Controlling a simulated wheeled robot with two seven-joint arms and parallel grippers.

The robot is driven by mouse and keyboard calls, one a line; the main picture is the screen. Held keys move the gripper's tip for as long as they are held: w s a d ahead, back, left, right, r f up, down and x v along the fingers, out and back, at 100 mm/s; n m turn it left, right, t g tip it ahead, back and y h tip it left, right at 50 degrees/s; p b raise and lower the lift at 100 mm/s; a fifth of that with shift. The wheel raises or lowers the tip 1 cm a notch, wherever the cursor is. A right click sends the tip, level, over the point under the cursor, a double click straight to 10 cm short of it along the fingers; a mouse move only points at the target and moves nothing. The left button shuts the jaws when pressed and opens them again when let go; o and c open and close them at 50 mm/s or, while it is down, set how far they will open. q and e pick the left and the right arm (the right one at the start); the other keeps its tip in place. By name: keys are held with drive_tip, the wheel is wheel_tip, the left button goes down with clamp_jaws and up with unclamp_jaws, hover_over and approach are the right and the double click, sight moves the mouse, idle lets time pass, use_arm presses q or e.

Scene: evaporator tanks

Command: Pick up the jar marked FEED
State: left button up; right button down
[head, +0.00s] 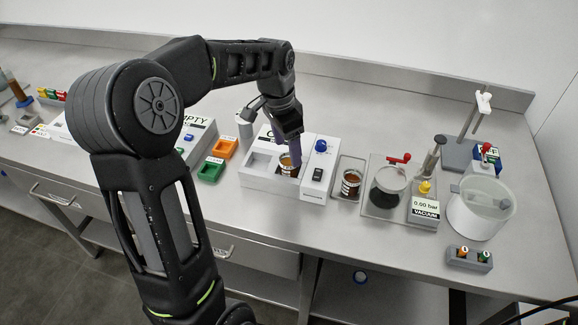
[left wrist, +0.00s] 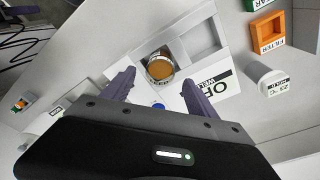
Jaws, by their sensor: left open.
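A small glass jar with amber-brown contents and a white label (head: 286,164) stands upright in the right-hand well of a white block (head: 255,181). The left wrist view shows the same jar (left wrist: 160,66) from above; its label lettering is too small to read surely. A second amber jar (head: 351,184) with a pale label stands on a small metal tray right of the block. My left gripper (head: 296,158), with purple fingers, points down over the block beside the first jar. In the left wrist view its open fingers (left wrist: 158,82) frame the jar's near side, with nothing held.
The block has a blue knob (head: 321,146) and an empty left well. Right of it stand a round vessel with a red handle (head: 391,174), a vacuum gauge box (head: 424,210) and a clear tank (head: 480,210). Orange (head: 224,148) and green trays lie left.

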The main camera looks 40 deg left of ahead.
sight(288, 155)
use_arm(q)
drive_tip(key=f, duration=0.3)
drive_tip(key=shift+w+f+p, duration=0.2)
drive_tip(key=shift+f+p, duration=0.1)
drive_tip(key=shift+c, duration=0.4)
clamp_jaws()
idle(0.4)
